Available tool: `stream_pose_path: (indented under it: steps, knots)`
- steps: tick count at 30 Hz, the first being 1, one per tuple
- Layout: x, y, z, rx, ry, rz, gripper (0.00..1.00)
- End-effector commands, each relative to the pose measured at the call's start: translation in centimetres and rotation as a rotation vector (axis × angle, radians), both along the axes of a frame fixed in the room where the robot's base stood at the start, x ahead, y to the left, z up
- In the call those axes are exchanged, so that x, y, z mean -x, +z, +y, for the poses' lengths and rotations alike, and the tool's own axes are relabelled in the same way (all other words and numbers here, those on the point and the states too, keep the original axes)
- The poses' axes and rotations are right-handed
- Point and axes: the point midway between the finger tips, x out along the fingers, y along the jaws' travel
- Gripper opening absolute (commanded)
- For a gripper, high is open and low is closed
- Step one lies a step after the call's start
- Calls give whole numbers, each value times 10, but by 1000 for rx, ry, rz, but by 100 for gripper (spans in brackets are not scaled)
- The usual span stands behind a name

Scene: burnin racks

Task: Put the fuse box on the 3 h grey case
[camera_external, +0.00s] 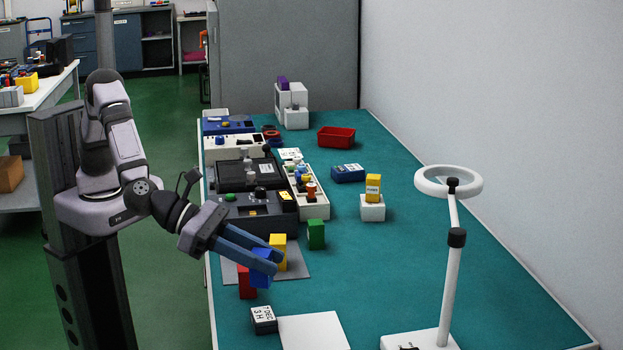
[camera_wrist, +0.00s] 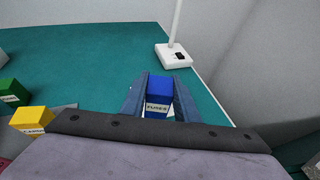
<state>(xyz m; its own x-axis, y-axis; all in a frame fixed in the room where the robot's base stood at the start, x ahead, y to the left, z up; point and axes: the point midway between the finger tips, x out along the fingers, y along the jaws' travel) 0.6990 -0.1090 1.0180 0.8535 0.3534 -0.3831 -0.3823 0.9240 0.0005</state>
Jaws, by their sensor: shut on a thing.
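The fuse box is a blue block with a white label reading FUSES; in the wrist view the fuse box (camera_wrist: 159,84) sits between both fingers. My gripper (camera_wrist: 158,98) is shut on it. In the external view the fuse box (camera_external: 260,274) hangs at the fingers of my gripper (camera_external: 262,257), partly covered by them. It overlaps a red box in the picture; I cannot tell its exact height. The 3 h grey case (camera_external: 263,328) is a small dark case with a white top label, near the table's front left edge. It lies nearer the camera than my gripper and is not visible in the wrist view.
A red box (camera_external: 246,285) and a yellow box (camera_external: 278,243) stand at the grey mat (camera_external: 297,268), a green box (camera_external: 316,234) beyond. A white plate (camera_external: 315,331) lies right of the case. A magnifier lamp (camera_external: 452,270) stands at right. The middle right of the table is clear.

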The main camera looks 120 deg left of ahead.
Motion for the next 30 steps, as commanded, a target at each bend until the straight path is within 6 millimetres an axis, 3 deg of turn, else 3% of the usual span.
stream_pose_path:
  steps: [4, 14, 22, 30]
  knots:
    - [0, -21, 0, -2, 0, 2, 5]
    - [0, -33, 0, -1, 1, 0, 5]
    - [0, -63, 0, -1, -1, 2, 5]
    - [0, -67, 0, 1, -1, -1, 5]
